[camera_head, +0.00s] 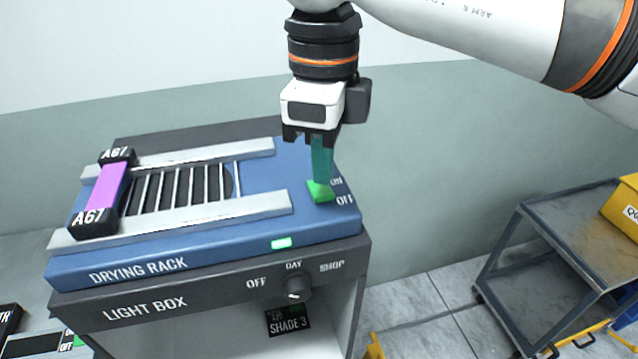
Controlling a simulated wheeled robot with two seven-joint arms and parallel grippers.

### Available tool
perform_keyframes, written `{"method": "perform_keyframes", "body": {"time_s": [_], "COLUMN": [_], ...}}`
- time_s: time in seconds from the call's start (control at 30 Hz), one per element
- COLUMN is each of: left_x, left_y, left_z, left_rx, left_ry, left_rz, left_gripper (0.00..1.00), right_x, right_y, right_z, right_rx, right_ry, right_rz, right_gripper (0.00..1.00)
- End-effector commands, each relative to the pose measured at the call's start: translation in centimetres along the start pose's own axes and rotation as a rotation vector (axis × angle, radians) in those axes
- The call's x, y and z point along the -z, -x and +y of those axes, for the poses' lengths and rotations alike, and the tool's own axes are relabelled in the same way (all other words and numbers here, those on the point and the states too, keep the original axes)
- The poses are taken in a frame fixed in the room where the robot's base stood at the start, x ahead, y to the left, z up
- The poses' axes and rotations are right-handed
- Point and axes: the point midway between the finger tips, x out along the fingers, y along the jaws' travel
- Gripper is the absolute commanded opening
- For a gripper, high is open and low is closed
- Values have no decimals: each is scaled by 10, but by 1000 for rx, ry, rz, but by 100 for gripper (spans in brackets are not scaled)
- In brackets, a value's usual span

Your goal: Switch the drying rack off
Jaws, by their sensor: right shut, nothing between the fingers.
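The drying rack (140,262) is a blue slab with metal rails and bars, lying on top of the light box. Its bright green switch (320,193) is at the right end, beside ON and OFF labels partly hidden by the switch and gripper. A small green lamp (281,243) glows on its front edge. My right gripper (321,180) points down with its teal fingers shut and empty. The fingertips are at the switch, seemingly touching its top; I cannot tell the switch's exact position. My left gripper is out of view.
A purple strip with black A67 ends (111,186) lies across the rack's left part. The light box (200,297) below has a dark knob (294,288) on its front. A grey cart (575,235) with a yellow bin (625,205) stands at right.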

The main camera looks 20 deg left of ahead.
Motion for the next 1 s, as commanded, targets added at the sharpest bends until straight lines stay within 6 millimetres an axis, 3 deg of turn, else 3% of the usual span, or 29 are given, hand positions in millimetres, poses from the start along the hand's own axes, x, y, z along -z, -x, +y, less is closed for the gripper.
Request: {"method": "perform_keyframes", "body": {"time_s": [1.0], "left_x": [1], "left_y": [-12], "left_z": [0], "left_rx": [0], "left_ry": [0], "left_rz": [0], "left_gripper": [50], "right_x": [0], "right_y": [-16], "right_z": [0], "right_rx": [0], "right_ry": [0], "right_rz": [0], "right_gripper": [0]}}
